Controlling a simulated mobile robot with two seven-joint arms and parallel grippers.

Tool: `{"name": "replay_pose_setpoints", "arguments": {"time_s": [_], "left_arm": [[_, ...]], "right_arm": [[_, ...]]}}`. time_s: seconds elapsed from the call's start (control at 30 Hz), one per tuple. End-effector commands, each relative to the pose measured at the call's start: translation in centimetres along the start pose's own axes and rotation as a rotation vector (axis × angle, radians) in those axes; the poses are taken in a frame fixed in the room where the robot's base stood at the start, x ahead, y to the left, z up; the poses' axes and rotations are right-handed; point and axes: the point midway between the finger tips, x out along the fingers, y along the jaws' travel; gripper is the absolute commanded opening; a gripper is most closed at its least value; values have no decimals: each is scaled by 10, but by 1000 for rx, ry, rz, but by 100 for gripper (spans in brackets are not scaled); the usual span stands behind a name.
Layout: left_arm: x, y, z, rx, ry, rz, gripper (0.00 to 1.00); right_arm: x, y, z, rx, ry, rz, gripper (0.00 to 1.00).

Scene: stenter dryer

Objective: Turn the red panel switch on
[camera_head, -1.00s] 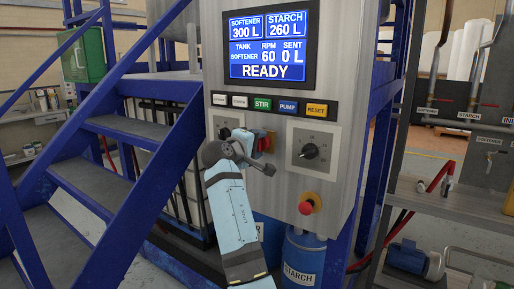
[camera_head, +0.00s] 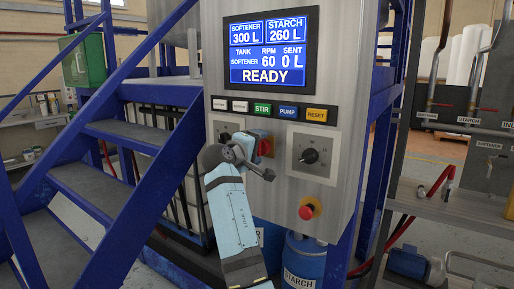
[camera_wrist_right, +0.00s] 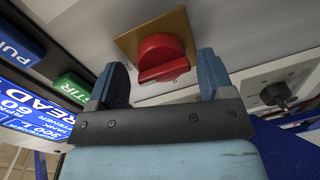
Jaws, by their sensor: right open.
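The red panel switch (camera_wrist_right: 160,56) is a red rotary knob on a square yellow-brown plate (camera_wrist_right: 128,42). In the head view only part of the red switch (camera_head: 266,146) shows beside my right gripper (camera_head: 257,141), which is at the control panel and hides most of it. In the right wrist view my right gripper (camera_wrist_right: 160,82) is open, with one blue finger on each side of the knob and nothing held. A gap shows between each finger and the knob. My left gripper is not in view.
A black dial (camera_head: 311,156) sits right of the switch, with a red emergency button (camera_head: 309,208) below. A row of buttons, including the green STIR button (camera_head: 262,109), runs above, under the display (camera_head: 268,50) reading READY. Blue stairs (camera_head: 110,180) stand at left.

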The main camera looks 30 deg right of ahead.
Motion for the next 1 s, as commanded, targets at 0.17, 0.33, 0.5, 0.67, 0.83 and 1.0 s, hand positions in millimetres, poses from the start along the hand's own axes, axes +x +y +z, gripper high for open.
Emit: {"name": "replay_pose_setpoints", "arguments": {"time_s": [0.17, 0.33, 0.5, 0.67, 0.83, 1.0], "left_arm": [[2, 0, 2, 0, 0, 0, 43], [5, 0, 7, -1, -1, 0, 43], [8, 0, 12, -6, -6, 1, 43], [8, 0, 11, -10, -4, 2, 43], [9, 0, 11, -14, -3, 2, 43], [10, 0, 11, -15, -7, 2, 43]], "right_arm": [[-11, -2, 0, -1, 1, -2, 74], [-44, -3, 0, 1, 3, -2, 74], [-85, -2, 0, 1, 3, -2, 74], [-115, -1, 0, 2, 2, -1, 74], [-134, 0, 0, 1, 1, 1, 74], [-138, 1, 0, 1, 0, 1, 74]]}}
